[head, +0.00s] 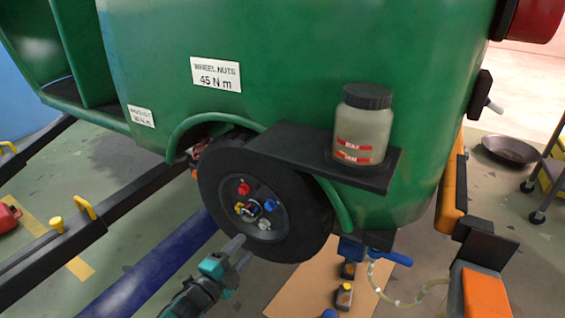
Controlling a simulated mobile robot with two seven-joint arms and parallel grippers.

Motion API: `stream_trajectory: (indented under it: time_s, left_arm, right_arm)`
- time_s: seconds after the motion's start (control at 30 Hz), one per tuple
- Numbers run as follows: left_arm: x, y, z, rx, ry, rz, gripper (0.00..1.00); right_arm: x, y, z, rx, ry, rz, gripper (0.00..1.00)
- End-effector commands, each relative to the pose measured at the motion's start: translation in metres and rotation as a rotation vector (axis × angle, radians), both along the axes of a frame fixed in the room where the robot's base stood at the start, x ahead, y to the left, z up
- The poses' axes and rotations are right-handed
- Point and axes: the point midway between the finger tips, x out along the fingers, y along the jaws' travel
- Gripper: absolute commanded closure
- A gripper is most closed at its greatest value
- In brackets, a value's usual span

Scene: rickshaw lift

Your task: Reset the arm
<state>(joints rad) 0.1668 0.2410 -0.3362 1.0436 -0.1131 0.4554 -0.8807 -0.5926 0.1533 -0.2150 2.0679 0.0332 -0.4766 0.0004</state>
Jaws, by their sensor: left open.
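My left gripper (241,250) is in the lower middle of the head view, pointing up and right. Its jaws are open, and I see nothing held between them. It is just in front of the lower left of a black wheel (216,185) on a green vehicle (280,50). Coloured nuts, including a red one (271,189), show around the hub. I cannot tell whether the fingertips touch the tyre. My right gripper is not in view.
A bottle with a black lid (362,125) stands on a black shelf (290,148) right of the wheel. Dark lift rails (60,240) and a blue tube (165,275) lie left. A brown mat (300,290) holds small bottles. A round dark pan (511,151) is far right.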

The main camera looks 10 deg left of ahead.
Motion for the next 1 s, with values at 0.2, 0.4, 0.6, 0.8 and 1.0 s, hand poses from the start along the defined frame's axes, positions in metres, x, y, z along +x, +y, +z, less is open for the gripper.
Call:
stream_trajectory:
  time_s: [0.2, 0.4, 0.6, 0.8, 1.0]
  left_arm:
    - [-0.031, -0.013, -0.011, -0.151, 0.133, 0.035, 0.51]
    - [-0.1, -0.031, -0.019, -0.492, 0.423, 0.152, 0.51]
    - [-0.161, -0.037, -0.011, -0.775, 0.655, 0.286, 0.51]
    - [-0.209, -0.038, 0.004, -0.978, 0.814, 0.405, 0.51]
    - [-0.226, -0.034, 0.035, -1.044, 0.864, 0.465, 0.51]
  right_arm:
    - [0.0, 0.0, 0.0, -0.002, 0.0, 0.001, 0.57]
    - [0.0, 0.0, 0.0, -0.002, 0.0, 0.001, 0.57]
    - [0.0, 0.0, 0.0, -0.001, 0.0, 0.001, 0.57]
    - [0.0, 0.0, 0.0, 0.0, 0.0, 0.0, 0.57]
    - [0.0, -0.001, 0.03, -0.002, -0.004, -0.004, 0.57]
